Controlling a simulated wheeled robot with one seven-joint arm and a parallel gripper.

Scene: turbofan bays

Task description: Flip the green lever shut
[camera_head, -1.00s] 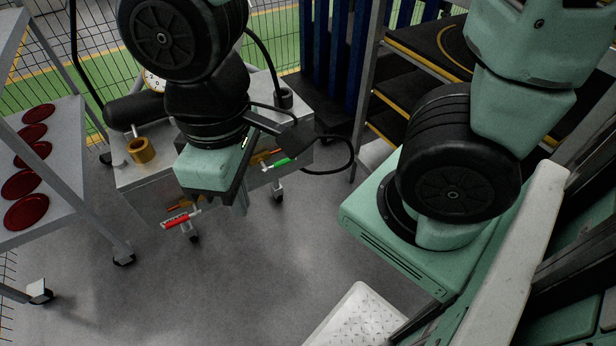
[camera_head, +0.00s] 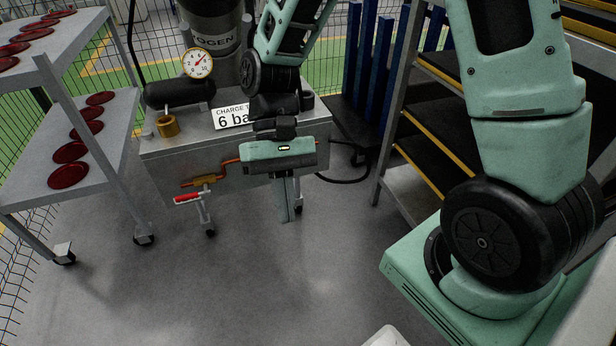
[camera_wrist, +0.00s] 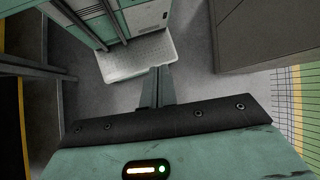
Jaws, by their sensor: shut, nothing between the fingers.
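The green lever does not show in either view now; my gripper and wrist cover the right part of the cart front. A copper pipe (camera_head: 230,161) runs along the grey cart (camera_head: 150,165) and goes behind my wrist. A red lever (camera_head: 187,198) sits on the left valve, roughly level. My gripper (camera_head: 286,218) hangs in front of the cart's right half with its fingers pointing down, shut and empty. The fingers also show in the wrist view (camera_wrist: 159,75), shut above the floor. I cannot tell whether anything touches the hidden lever.
The cart carries a pressure gauge (camera_head: 198,63), a brass cup (camera_head: 168,127) and a "6 ba" sign (camera_head: 232,116). A shelf trolley (camera_head: 118,150) with red discs stands left. A dark rack (camera_head: 430,150) stands right. The floor before the cart is clear.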

